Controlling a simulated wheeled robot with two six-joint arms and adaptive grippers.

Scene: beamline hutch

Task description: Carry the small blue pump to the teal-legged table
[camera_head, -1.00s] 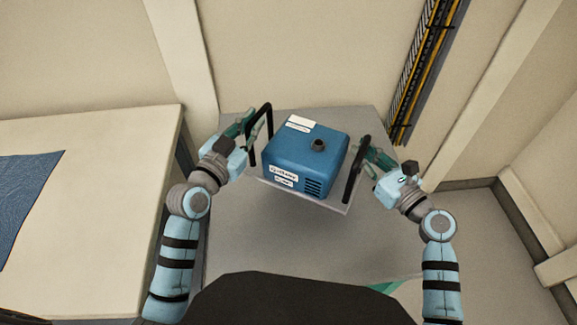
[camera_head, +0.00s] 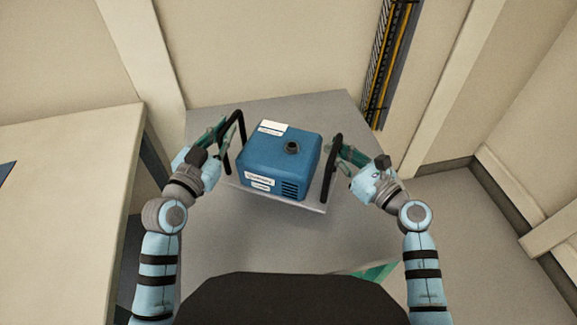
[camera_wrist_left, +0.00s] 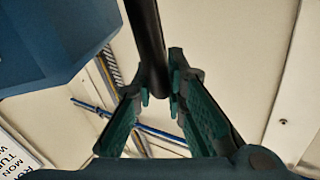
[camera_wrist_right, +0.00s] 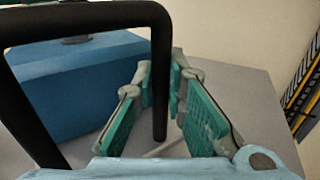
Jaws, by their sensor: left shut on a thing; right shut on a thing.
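The small blue pump (camera_head: 280,163) is a blue box on a light base plate, with a dark port on top, white labels and a black handle at each side. My left gripper (camera_head: 229,137) is shut on the left handle (camera_wrist_left: 147,40). My right gripper (camera_head: 337,153) is shut on the right handle (camera_wrist_right: 160,80). The pump is held between both arms over the grey top of a table (camera_head: 225,245). A teal part (camera_head: 376,273) shows at that table's near right edge. Whether the base touches the tabletop is hard to tell.
A cream-topped table (camera_head: 60,220) stands at the left, with a gap between it and the grey one. Walls close off the back and right. A cable tray (camera_head: 388,65) runs down the back wall. Bare grey floor (camera_head: 460,235) lies at the right.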

